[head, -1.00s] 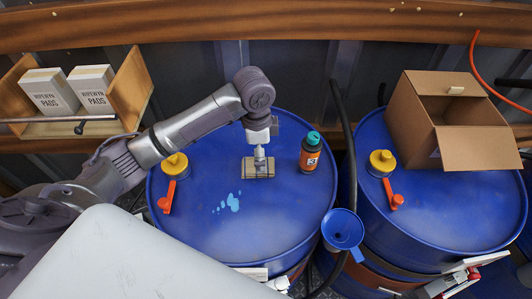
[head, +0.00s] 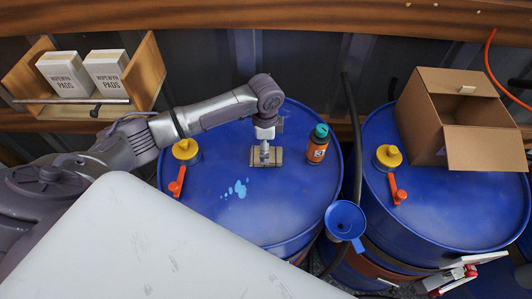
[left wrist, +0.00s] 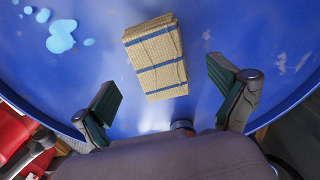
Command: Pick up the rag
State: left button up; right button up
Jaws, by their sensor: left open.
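The rag (left wrist: 155,55) is a folded tan cloth with blue stripes. It lies on the blue drum's top (head: 215,215), and in the head view the rag (head: 276,161) shows partly behind my gripper. My left gripper (head: 265,158) comes down from above over the rag. In the left wrist view my left gripper (left wrist: 165,95) has its two fingers spread wide, one on each side of the rag's near end, with nothing between them gripped. The exact height above the rag is hard to tell. My right gripper is not in view.
A small bottle with a teal cap (head: 317,145) stands just right of the rag. A light blue spill (head: 236,189) lies front left. A yellow cap with an orange lever (head: 185,152) is at the left. A blue funnel (head: 345,221) and open cardboard box (head: 480,148) are right.

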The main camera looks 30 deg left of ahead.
pick_arm(q)
notch_tip(320, 180, down, 2)
jog(key=shift+d+f, duration=0.1)
jog(key=shift+f, duration=0.4)
jog(key=shift+c, duration=0.5)
jog(key=c, duration=1)
jog(key=shift+c, duration=0.2)
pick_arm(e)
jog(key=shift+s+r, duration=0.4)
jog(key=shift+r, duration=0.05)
pick_arm(q)
jog(key=shift+r, duration=0.1)
notch_tip(320, 180, up, 10)
jog(key=b, duration=0.1)
jog(key=shift+b, duration=0.4)
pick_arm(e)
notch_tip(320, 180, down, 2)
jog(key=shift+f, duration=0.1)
